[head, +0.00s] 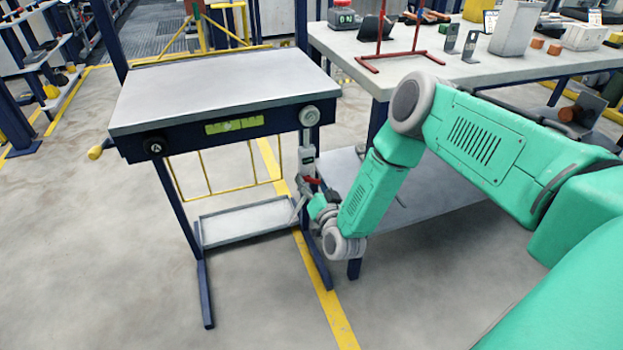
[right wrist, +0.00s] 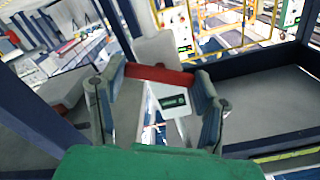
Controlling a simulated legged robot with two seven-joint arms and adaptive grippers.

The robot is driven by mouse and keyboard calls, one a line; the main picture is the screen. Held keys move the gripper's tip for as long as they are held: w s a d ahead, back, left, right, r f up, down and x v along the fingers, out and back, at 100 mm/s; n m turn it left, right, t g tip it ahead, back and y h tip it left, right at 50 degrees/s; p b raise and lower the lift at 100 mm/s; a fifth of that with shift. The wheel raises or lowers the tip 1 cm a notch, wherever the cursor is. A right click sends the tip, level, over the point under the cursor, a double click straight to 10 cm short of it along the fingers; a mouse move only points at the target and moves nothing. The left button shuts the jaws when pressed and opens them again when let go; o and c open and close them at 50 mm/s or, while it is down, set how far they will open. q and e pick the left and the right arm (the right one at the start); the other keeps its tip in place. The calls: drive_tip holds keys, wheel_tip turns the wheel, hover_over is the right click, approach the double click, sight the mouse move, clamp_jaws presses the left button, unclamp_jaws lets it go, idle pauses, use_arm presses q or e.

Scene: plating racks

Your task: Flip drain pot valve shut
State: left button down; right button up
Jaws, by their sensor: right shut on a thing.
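The drain pot (head: 307,158) is a grey upright unit under a round gauge, mounted at the right front corner of a small blue-framed stand. Its red valve lever (head: 312,180) sticks out low on the pot. In the right wrist view the red lever (right wrist: 160,76) lies crosswise between the two fingers. My right gripper (head: 307,196) reaches in from the right at the lever, and it is shut on the lever in the right wrist view (right wrist: 161,84). The fingers partly hide the valve body. My left gripper is not in view.
The stand has a grey top (head: 225,88), a green label strip (head: 235,125), a black knob (head: 155,146) and a low tray (head: 245,222). A workbench (head: 360,52) with several parts stands close on the right. The floor in front is clear.

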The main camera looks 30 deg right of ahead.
drive_tip(key=shift+s+f+n+p, duration=0.15)
drive_tip(key=shift+n+p, duration=0.35)
drive_tip(key=shift+n, duration=0.95)
drive_tip(key=shift+s+f+n+p, duration=0.15)
drive_tip(key=shift+n+p, duration=0.3)
drive_tip(key=shift+n, duration=1)
drive_tip(key=o, duration=1.2)
drive_tip(key=shift+f, duration=0.1)
drive_tip(key=shift+c, duration=0.2)
drive_tip(key=shift+w, duration=0.15)
drive_tip(key=shift+r, duration=0.2)
drive_tip(key=v, duration=1.2)
